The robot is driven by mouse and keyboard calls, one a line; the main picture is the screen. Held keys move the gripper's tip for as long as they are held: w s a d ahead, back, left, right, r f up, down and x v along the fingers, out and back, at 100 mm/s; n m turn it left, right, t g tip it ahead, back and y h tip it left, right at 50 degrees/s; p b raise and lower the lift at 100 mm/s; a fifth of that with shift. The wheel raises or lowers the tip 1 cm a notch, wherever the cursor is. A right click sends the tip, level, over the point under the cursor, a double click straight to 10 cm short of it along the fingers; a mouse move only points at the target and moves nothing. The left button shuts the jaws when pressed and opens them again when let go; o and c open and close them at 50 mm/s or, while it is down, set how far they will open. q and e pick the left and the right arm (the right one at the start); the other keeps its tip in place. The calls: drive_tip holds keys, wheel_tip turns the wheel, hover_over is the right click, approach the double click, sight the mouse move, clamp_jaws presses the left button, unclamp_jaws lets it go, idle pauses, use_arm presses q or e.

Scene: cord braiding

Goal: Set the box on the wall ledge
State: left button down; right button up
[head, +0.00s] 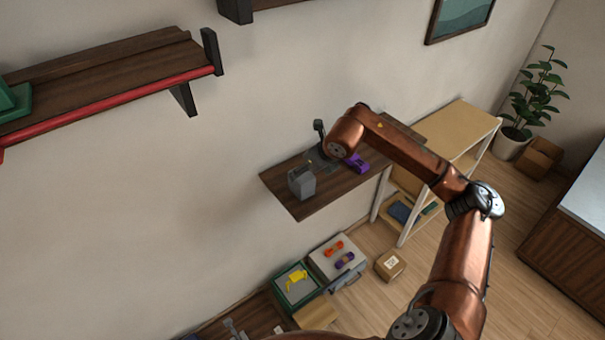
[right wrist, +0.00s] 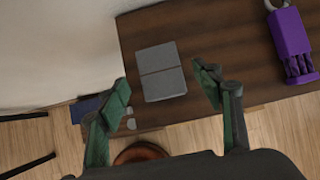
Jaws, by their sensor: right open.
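A grey box (head: 302,183) stands on the dark wooden wall ledge (head: 290,204), near its left end. In the right wrist view the same box (right wrist: 161,72) shows its flat top with a seam across it, and the ledge (right wrist: 205,32) lies under it. My right gripper (right wrist: 163,86) is open and empty, its green-padded fingers spread to either side of the box's near part. I cannot tell how high the fingers are above the ledge. In the head view the right arm reaches over the ledge and hides part of it. My left gripper is not in view.
A purple object (head: 357,163) lies on the ledge right of the box; it also shows in the wrist view (right wrist: 291,42). A higher shelf (head: 110,72) with a red front rail is at upper left. Below are open cases, a cardboard box (head: 390,264) and a light wooden shelf unit (head: 455,128).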

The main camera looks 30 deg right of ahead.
drive_tip(key=v, duration=0.6)
drive_tip(key=shift+s+r, duration=0.2)
drive_tip(key=shift+r, duration=0.15)
